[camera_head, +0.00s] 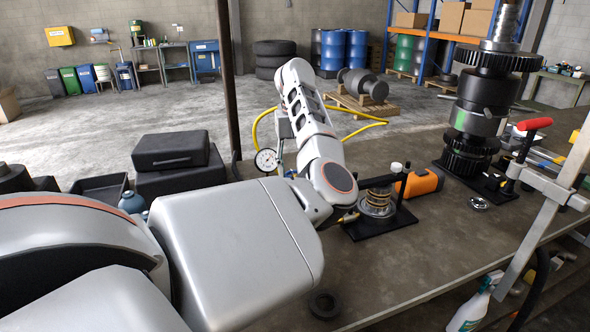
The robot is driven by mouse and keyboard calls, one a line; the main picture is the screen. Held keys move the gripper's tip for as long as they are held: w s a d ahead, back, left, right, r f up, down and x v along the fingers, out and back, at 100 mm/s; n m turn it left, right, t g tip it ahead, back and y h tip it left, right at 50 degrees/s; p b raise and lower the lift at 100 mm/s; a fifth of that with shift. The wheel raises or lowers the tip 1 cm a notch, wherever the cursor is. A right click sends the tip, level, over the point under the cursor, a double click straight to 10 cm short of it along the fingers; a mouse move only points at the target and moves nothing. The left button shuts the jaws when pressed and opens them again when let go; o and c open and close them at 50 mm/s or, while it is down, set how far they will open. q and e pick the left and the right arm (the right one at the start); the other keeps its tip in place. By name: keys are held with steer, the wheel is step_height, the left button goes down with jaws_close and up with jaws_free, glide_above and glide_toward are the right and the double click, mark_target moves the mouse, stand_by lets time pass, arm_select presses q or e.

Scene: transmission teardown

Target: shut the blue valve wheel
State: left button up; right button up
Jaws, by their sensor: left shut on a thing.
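I cannot make out the blue valve wheel in the head view. A round white pressure gauge (266,160) stands at the back edge of the bench, with a yellow hose (366,126) looping behind it. My left arm reaches in from the left, and its forearm rises in front of this spot. My left gripper (283,130) shows only in part, beside the forearm and just above and right of the gauge. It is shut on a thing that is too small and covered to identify. My right gripper is not in view.
A spring assembly on a black plate (381,221) and an orange case (421,183) stand close right of my left arm. A tall gear stack (484,101) and red-handled clamp (533,125) are farther right. Black cases (171,151) sit left. The front middle bench is mostly clear.

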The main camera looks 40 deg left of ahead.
arm_select(q)
steer(key=shift+m, duration=0.4)
steer(key=o, duration=1.1)
step_height(320, 180, up, 12)
stand_by(0.6)
